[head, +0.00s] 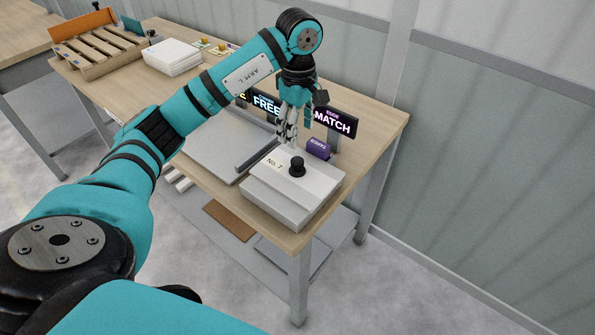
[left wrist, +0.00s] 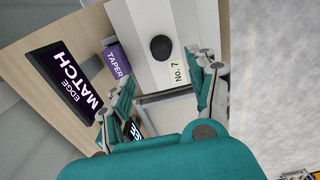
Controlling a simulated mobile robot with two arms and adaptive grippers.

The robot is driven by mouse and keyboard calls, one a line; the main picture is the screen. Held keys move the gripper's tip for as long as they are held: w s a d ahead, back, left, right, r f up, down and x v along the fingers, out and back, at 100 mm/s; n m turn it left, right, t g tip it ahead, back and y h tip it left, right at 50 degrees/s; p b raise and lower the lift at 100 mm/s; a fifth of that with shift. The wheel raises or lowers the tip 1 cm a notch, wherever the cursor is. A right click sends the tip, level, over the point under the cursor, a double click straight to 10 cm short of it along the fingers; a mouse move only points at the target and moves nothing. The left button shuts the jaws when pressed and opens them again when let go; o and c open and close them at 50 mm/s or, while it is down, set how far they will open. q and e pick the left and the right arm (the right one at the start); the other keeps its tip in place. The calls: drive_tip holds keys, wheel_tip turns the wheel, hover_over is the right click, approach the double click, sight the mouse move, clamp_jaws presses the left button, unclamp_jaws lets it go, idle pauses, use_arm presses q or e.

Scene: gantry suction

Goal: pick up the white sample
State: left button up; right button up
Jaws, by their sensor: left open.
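A white block labelled "No. 7" with a black knob on top (head: 310,190) lies flat near the front right corner of the wooden table (head: 385,135). It also shows at the top of the left wrist view (left wrist: 185,35). A stack of white slabs (head: 172,58) lies farther back on the table. My left gripper (head: 288,138) is open and empty, pointing down over the table just behind the labelled block. In the left wrist view its fingers (left wrist: 170,82) stand apart, with the block's labelled edge beyond them. My right gripper is not seen.
A purple block marked "TAPER" (head: 318,148) stands behind the white block. The "MATCH" sign (head: 335,122) and "FREE" sign (head: 266,104) stand along the back edge. A grey plate (head: 207,150) lies left of the block. A wooden pallet (head: 100,48) is at the far left.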

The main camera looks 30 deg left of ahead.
sight(297, 160)
use_arm(q)
drive_tip(key=f, duration=0.1)
drive_tip(key=f+p, duration=0.1)
drive_tip(key=f, duration=0.1)
drive_tip(key=shift+w+f, duration=0.2)
drive_tip(key=shift+f, duration=0.05)
drive_tip(key=shift+s+f, duration=0.15)
drive_tip(key=shift+f, duration=0.75)
drive_tip(key=f+p, duration=0.2)
drive_tip(key=f, duration=0.2)
drive_tip(key=shift+s+f, duration=0.2)
drive_tip(key=shift+f+p, duration=0.3)
drive_tip(key=shift+f, duration=0.05)
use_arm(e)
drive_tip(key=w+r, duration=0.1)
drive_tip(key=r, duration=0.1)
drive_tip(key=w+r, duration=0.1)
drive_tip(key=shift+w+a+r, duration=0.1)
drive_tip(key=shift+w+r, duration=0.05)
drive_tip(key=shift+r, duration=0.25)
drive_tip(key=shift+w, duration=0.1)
use_arm(q)
drive_tip(key=c, duration=0.5)
clamp_jaws()
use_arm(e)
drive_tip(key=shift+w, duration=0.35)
